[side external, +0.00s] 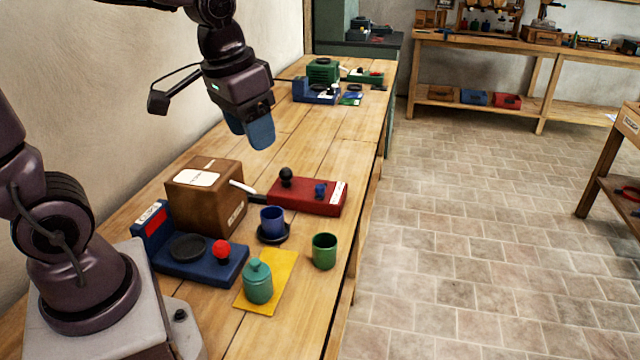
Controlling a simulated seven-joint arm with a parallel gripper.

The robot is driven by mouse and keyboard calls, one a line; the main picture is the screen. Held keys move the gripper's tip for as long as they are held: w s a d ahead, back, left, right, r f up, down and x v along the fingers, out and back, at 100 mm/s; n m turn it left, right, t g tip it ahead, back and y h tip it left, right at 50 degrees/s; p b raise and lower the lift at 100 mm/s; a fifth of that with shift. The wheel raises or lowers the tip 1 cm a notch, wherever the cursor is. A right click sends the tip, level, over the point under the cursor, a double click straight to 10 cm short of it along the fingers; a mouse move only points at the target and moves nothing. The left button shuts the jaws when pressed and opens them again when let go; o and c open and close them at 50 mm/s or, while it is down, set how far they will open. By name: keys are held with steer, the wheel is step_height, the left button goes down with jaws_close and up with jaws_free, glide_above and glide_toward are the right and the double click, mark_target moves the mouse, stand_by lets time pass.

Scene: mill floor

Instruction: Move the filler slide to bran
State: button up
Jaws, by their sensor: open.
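My gripper (250,132), with blue fingers, hangs open and empty above the bench, up and left of the near devices. A red base (325,203) stands on the near half of the bench. It carries a black ball knob (285,177), a small blue part (320,190) and a white label at its right end. A brown box (205,195) with white labels stands against its left side, and a white-tipped lever (243,187) sticks out between them. Which part is the filler slide, and the label wording, I cannot tell; the print is too small.
A blue device (195,262) with a red knob, a blue cup (272,220) on a dark saucer, a green cup (324,251) and a teal jar (257,283) on a yellow mat (283,270) stand nearby. More devices (318,90) sit at the far end. The bench middle is clear.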

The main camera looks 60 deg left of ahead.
steer(key=w+a+f+g, duration=0.2)
steer(key=w+a+f, duration=0.3)
steer(key=w, duration=0.4)
steer(key=m, duration=0.2)
glide_above(320, 185)
step_height(320, 185, down, 8)
steer(key=shift+g, duration=0.3)
step_height(320, 185, down, 13)
steer(key=shift+d+f, duration=0.1)
steer(key=shift+c, duration=0.3)
jaws_close()
steer(key=shift+w+a, duration=2.25)
steer(key=shift+a, duration=0.05)
